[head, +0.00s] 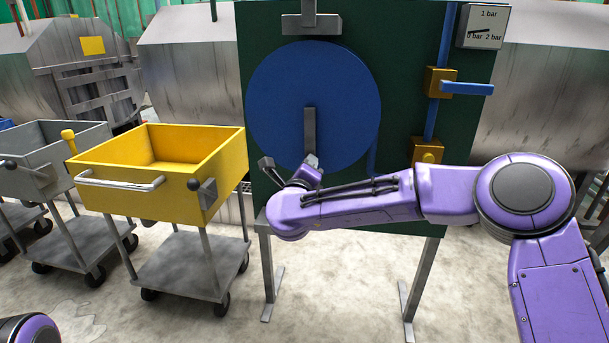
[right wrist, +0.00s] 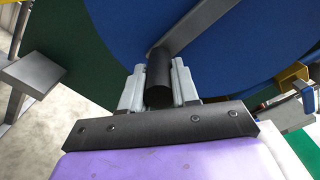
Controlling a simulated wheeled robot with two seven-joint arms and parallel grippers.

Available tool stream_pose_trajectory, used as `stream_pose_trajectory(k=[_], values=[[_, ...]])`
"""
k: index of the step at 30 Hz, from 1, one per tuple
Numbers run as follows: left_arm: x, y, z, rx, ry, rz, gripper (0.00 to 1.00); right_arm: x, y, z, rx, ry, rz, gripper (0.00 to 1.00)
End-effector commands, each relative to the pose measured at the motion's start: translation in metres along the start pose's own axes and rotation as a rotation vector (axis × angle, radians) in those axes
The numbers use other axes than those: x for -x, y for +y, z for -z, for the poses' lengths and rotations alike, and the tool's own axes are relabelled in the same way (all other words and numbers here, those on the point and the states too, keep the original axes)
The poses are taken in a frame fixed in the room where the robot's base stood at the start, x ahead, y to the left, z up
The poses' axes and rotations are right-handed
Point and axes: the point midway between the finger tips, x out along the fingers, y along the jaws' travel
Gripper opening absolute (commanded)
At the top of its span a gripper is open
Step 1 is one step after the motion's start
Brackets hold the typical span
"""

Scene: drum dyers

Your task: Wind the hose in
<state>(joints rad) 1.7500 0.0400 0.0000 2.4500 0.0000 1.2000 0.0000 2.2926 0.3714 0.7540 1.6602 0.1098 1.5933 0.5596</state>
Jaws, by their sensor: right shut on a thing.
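A blue round hose reel (head: 275,90) is mounted on a dark green board (head: 400,60). A grey crank arm (head: 310,130) runs down from the reel's centre. In the right wrist view the crank arm (right wrist: 190,28) ends in a black cylindrical handle (right wrist: 158,78). My right gripper (head: 312,165) is at the lower end of the crank arm. In the right wrist view its fingers (right wrist: 158,88) are shut on the black handle. A strip of blue hose (head: 372,160) shows below the reel's right side, partly hidden by my right arm. My left gripper is not in view.
A blue pipe with a blue lever (head: 467,88) and brass-coloured valve blocks (head: 439,82) is right of the reel. A pressure gauge (head: 484,26) hangs at the upper right. A yellow cart (head: 140,200) and a grey cart (head: 30,190) stand left. The floor in front is clear.

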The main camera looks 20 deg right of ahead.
Motion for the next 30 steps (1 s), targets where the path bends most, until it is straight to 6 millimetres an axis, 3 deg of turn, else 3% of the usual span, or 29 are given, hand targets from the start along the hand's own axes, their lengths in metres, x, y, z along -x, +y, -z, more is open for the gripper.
stream_pose_trajectory(k=[18, 19, 21, 30], values=[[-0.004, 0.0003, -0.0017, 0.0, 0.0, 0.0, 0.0, -0.0008, -0.0001, -0.0002, -0.038, 0.005, 0.003, 0.0], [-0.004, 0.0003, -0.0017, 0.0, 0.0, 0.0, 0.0, -0.0008, -0.0001, -0.0003, -0.038, 0.005, 0.003, 0.39], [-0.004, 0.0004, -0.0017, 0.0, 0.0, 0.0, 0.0, -0.0008, -0.0002, -0.0003, -0.038, 0.005, 0.003, 0.55], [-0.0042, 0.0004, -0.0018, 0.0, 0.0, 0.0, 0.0, 0.0015, -0.0011, 0.0007, -0.037, 0.006, 0.005, 0.55]])
